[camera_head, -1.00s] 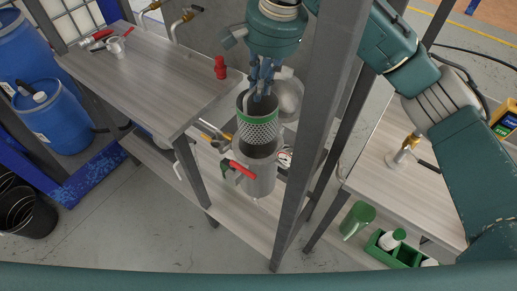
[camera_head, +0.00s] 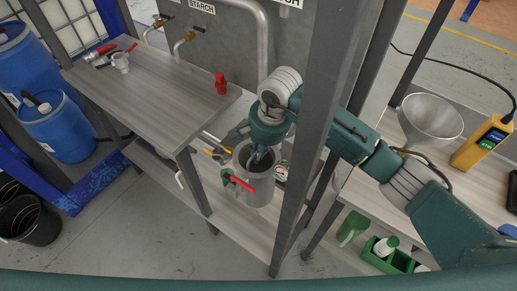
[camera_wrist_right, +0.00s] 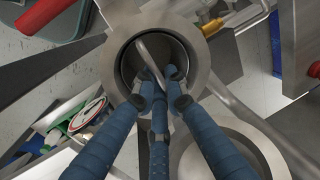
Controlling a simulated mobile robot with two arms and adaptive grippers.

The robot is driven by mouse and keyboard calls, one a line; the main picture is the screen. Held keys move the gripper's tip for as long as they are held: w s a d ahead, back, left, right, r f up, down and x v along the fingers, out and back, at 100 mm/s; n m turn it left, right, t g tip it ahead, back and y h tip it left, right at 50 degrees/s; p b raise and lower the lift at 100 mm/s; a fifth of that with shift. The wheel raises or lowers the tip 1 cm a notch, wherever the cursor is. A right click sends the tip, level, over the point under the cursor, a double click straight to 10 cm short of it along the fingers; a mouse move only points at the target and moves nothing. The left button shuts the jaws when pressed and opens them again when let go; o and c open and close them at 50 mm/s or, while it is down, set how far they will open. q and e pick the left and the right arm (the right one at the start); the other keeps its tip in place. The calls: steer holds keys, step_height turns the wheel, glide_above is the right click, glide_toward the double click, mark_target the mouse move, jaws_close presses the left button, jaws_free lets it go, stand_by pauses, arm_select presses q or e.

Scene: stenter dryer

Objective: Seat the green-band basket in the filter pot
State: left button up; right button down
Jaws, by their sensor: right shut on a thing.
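The filter pot (camera_head: 258,192) is a grey metal cylinder standing upright on the lower shelf. My right gripper (camera_head: 262,158) points down into its mouth. In the right wrist view my right gripper (camera_wrist_right: 160,78) is shut on the curved metal handle of the basket (camera_wrist_right: 152,48). The basket is inside the pot, within the pot's rim (camera_wrist_right: 117,62). Its green band and perforated wall are hidden, and I cannot tell whether it rests on the bottom. My left gripper is not in view.
A round metal lid (camera_wrist_right: 235,150) lies beside the rim. A grey post (camera_head: 313,130) stands close right. The upper table (camera_head: 150,95) is left.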

steer(key=shift+f+b, duration=0.15)
steer(key=shift+b, duration=0.15)
steer(key=c, duration=1.8)
jaws_free()
steer(key=shift+r+p, duration=0.2)
steer(key=shift+p, duration=0.1)
steer(key=shift+w+d+r, duration=0.1)
steer(key=shift+r, duration=0.2)
step_height(320, 180, up, 11)
steer(key=s+d+b, duration=0.1)
steer(key=b, duration=0.2)
steer(key=shift+s+d, duration=0.25)
steer(key=shift+d, duration=0.15)
